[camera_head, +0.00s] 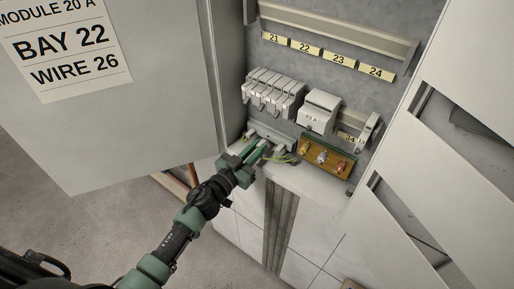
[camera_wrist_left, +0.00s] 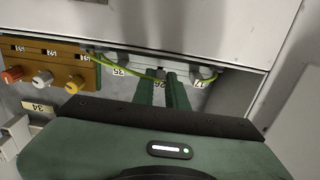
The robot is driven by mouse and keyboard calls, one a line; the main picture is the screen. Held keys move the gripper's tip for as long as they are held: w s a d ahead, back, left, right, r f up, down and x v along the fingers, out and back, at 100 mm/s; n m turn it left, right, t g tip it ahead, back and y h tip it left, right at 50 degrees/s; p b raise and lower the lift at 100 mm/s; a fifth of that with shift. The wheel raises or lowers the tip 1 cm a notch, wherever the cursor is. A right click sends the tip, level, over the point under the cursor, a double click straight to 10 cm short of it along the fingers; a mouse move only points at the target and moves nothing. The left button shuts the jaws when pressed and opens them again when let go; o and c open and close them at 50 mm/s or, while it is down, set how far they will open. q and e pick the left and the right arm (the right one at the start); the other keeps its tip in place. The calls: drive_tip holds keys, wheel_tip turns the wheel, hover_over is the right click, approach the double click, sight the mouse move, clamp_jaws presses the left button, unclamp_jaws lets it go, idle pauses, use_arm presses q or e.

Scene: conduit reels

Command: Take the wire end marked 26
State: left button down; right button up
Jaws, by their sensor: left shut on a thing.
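My left gripper (camera_head: 262,146) reaches into the open cabinet, at the row of wire ends below the grey modules. In the left wrist view its two green fingers (camera_wrist_left: 167,90) are closed in on the wire end marked 26 (camera_wrist_left: 159,84), whose tag shows partly between them. The fingers hide most of this wire end. Yellow-green wires with tags show on both sides: one tag (camera_wrist_left: 119,71) is left of the fingers and another (camera_wrist_left: 199,84) is right of them. My right gripper is not in view.
A brown terminal board (camera_head: 327,157) with red, white and yellow knobs is right of the gripper. The cabinet door (camera_head: 150,120), with a sign reading BAY 22, WIRE 26, stands open at left. Grey modules (camera_head: 273,91) and a larger device (camera_head: 318,112) are above.

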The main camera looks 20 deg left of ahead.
use_arm(q)
drive_tip(key=p+v, duration=0.1)
drive_tip(key=v, duration=0.5)
idle(0.7)
idle(0.5)
